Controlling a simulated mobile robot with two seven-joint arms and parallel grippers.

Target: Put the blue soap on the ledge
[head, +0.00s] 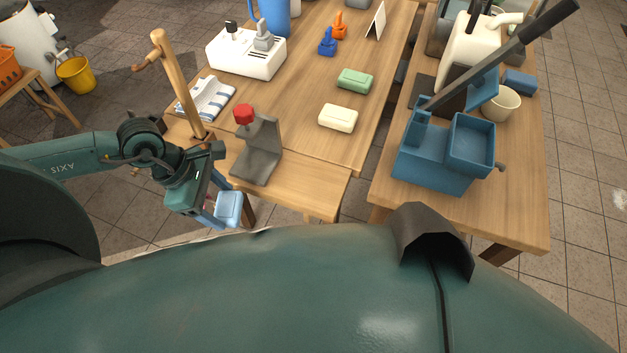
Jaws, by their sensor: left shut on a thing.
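The blue soap (229,207) is a light blue rounded block at the lower left of the head view. My left gripper (213,212) is shut on it and holds it in front of the wooden table, left of a grey stand. Part of the soap's near side is hidden by the gripper. I cannot tell which surface is the ledge. My right gripper is not in view.
A grey stand with a red knob (243,114) and a wooden post (180,85) rise close to my left gripper. Green soap (355,80) and cream soap (338,118) lie on the table (300,90). A blue tub (430,165) stands on the right table.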

